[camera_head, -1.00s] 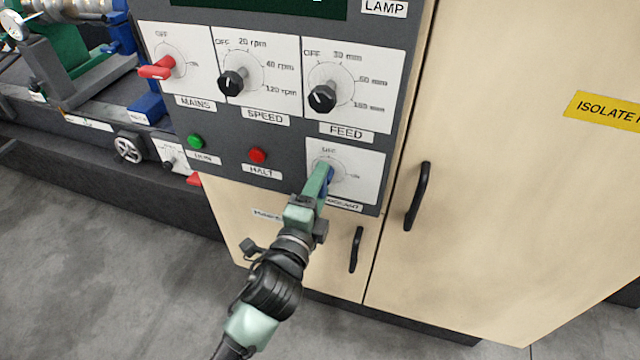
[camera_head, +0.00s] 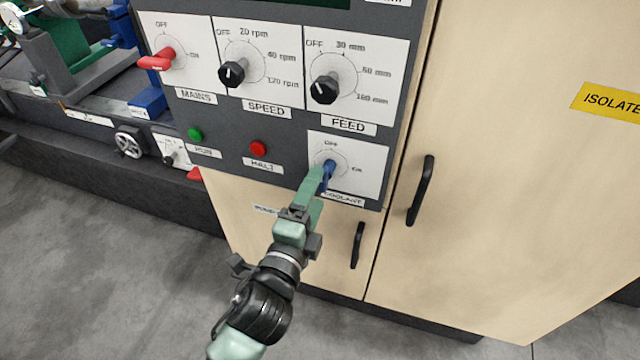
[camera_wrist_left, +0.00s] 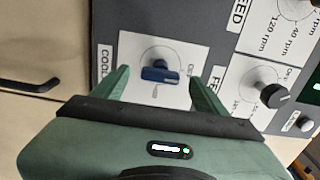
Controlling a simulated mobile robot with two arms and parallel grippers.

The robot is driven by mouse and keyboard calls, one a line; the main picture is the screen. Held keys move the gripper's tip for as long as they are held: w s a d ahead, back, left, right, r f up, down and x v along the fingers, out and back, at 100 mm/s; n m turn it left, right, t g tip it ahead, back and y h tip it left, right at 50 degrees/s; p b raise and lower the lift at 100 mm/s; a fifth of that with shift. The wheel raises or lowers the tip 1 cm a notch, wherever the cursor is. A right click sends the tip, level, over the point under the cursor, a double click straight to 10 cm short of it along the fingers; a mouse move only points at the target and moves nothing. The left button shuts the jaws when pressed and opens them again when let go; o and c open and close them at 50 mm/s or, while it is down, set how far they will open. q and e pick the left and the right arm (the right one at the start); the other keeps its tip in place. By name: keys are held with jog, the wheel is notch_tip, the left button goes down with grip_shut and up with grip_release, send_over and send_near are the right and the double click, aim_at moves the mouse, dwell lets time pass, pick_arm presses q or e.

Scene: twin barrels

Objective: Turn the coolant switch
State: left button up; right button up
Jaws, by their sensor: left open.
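The coolant switch (camera_head: 328,170) is a blue knob on a white plate at the lower right of the grey control panel. It also shows in the left wrist view (camera_wrist_left: 160,75), between the two fingers and clear of both. My left gripper (camera_head: 314,185) is open and points at the switch from below and in front. In the head view its green fingers partly overlap the switch and the coolant label. In the left wrist view the gripper (camera_wrist_left: 158,90) has a finger on each side of the knob. My right gripper is not in view.
Above the switch is the black feed knob (camera_head: 323,90), with the speed knob (camera_head: 232,73) and red mains switch (camera_head: 157,60) to its left. The red halt button (camera_head: 258,148) is close on the left. A black cabinet handle (camera_head: 420,190) stands out to the right.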

pick_arm(q)
jog(key=v, duration=0.3)
jog(key=shift+s+a+b, duration=0.1)
jog(key=shift+s+b, duration=0.1)
jog(key=shift+b, duration=0.1)
notch_tip(320, 180, down, 24)
jog(key=a+n+g+y, duration=0.2)
jog(key=a+n+g, duration=0.1)
jog(key=n+g, duration=0.15)
jog(key=s+a+f+n+g+y, duration=0.1)
jog(key=s+a+f+n+g, duration=0.15)
jog(key=f, duration=0.55)
jog(key=s+a+f+n+g, duration=0.1)
jog(key=s+a+f, duration=0.25)
jog(key=f, duration=0.55)
jog(key=s+a+f+n+g+y, duration=0.2)
jog(key=s+a+f+n+g, duration=0.3)
jog(key=s+f, duration=0.8)
jog(key=s+a+f+n+g, duration=0.1)
jog(key=s+a+f+n, duration=0.2)
jog(key=s, duration=0.6)
jog(key=s+a+f+n+g, duration=0.2)
jog(key=s+f, duration=0.3)
jog(key=s, duration=0.5)
jog(key=shift+s+a+n+y, duration=0.3)
jog(key=shift+a+n, duration=0.2)
jog(key=shift+a, duration=0.4)
